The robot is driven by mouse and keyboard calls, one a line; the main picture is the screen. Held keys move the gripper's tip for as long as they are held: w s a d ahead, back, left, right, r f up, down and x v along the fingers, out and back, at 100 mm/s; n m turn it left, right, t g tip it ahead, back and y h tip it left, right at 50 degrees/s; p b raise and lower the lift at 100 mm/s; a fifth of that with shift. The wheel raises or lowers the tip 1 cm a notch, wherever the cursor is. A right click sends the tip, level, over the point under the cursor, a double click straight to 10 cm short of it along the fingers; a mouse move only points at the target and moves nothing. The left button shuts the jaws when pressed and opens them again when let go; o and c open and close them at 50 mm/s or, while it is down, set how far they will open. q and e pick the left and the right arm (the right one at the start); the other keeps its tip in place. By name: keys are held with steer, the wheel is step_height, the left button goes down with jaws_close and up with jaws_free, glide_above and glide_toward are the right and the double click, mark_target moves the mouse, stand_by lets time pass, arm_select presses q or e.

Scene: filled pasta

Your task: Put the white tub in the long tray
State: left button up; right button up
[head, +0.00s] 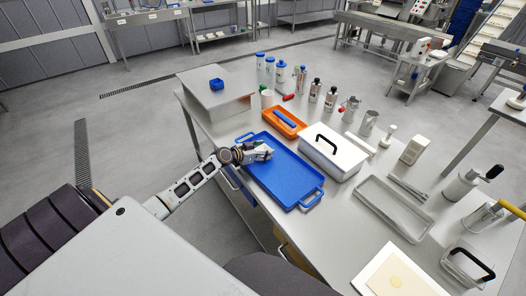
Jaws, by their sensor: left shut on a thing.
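My left gripper (265,151) is over the upper left part of the blue long tray (287,184), which lies flat on the steel table and has a handle at each end. The gripper is shut on a small pale thing at its fingertips, which looks like the white tub; the gripper's own parts mostly hide it. I cannot tell whether it touches the tray floor. The rest of the blue tray is bare. My right gripper is not in view.
An orange tray (292,129) and a white lidded box (333,158) with a black handle stand just beyond the blue tray. A shallow metal tray (426,222) lies to the right. Several bottles line the back. A steel box (216,99) is at the left.

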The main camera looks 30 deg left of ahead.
arm_select(q)
steer(key=shift+f, duration=0.1)
steer(key=o, duration=0.9)
steer(key=shift+o, duration=0.2)
steer(key=shift+s+a+r, duration=0.2)
steer(key=shift+s+r, duration=0.05)
steer(key=shift+s, duration=0.35)
steer(key=shift+b+v, duration=0.45)
steer(key=shift+v, duration=4.9)
